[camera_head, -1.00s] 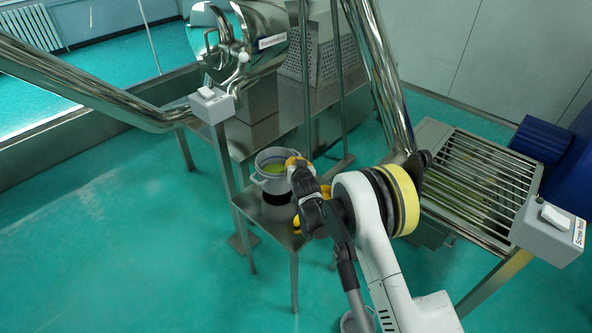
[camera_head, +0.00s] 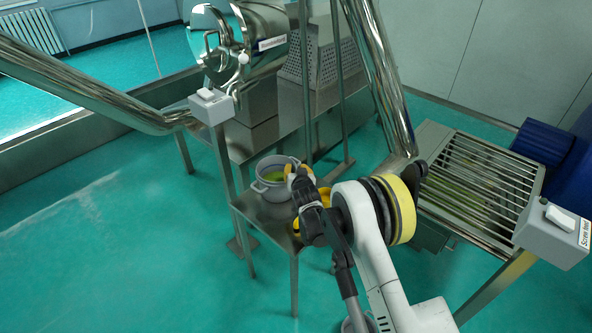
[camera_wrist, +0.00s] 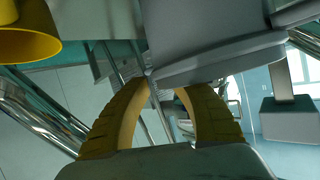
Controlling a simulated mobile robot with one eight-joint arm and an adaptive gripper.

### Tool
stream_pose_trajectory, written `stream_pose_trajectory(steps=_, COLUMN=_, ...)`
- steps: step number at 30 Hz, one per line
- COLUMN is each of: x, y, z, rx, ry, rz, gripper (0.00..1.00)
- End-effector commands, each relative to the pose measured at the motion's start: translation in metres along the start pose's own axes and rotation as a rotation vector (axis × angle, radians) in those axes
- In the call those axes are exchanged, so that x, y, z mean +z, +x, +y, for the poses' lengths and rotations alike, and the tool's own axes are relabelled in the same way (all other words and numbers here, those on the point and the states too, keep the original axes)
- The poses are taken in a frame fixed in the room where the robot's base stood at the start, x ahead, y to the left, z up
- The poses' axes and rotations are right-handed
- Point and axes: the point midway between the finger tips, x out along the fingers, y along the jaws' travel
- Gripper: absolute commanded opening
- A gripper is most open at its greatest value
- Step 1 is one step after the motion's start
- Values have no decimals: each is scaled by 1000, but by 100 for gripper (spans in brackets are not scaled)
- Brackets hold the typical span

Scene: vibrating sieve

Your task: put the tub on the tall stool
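The tub (camera_head: 263,187) is a grey pot with side handles and something yellow-green inside. It is upright over the metal top of the tall stool (camera_head: 265,214) and appears to rest on it. My gripper (camera_head: 293,168) is at the tub's right side, its yellow fingers at the rim or handle. In the wrist view the fingers (camera_wrist: 164,84) close in on a grey part of the tub (camera_wrist: 215,50). The exact contact is partly hidden. My arm covers the stool's right part.
A steel table (camera_head: 243,143) with machinery stands behind the stool. A grey switch box (camera_head: 211,106) on a post is close at the left. A slatted metal unit (camera_head: 475,185) stands at the right, with another switch box (camera_head: 553,232). The floor at the left is clear.

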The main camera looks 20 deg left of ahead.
Motion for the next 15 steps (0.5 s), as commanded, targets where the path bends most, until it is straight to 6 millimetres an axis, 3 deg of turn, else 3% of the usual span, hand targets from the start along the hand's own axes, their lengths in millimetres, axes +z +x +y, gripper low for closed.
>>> stream_pose_trajectory(steps=5, x=-4, y=-26, z=-1, rx=-1, ry=0, rz=0, gripper=27)
stream_pose_trajectory(steps=15, x=-4, y=-100, z=0, rx=0, ry=0, rz=0, gripper=27)
